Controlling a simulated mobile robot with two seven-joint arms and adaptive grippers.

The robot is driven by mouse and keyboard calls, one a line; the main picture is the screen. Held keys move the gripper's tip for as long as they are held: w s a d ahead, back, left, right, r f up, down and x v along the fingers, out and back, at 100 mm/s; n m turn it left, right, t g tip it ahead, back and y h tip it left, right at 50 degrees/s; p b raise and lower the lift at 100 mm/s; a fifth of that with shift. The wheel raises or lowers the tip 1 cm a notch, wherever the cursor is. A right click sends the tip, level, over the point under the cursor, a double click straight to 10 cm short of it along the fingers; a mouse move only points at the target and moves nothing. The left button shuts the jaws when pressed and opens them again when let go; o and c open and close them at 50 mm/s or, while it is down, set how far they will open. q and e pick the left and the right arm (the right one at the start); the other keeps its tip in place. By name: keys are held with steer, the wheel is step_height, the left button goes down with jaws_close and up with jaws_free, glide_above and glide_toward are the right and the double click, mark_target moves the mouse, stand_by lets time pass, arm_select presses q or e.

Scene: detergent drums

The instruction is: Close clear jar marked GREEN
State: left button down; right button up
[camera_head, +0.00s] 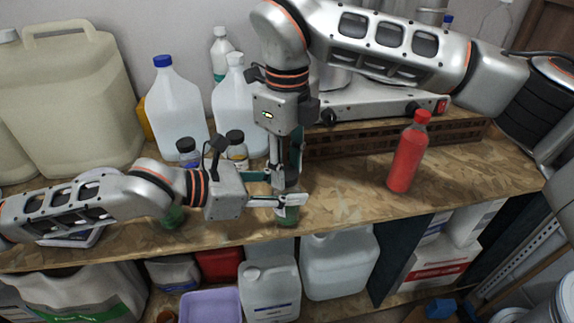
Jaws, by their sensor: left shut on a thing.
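A small clear jar with green in its lower part (288,215) stands upright near the front edge of the wooden bench. My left gripper (284,199) reaches in from the left and is shut on this jar, with its fingers around the jar's side. My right gripper (287,172) points straight down from above, its fingertips at the jar's top. The fingers hide the jar's mouth, so I cannot tell whether a lid is there or whether the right fingers grip anything. No marking is readable. A second greenish jar (172,218) is partly hidden behind my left arm.
A red bottle (407,155) stands on the bench at right. White jugs (176,108), small dark-capped bottles (237,146) and a large beige canister (68,100) stand behind. A metal appliance (370,103) sits on a raised brown shelf. Bench (340,205) right of the jar is clear.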

steer(key=o, duration=1.3)
step_height(320, 180, up, 12)
stand_by(0.3)
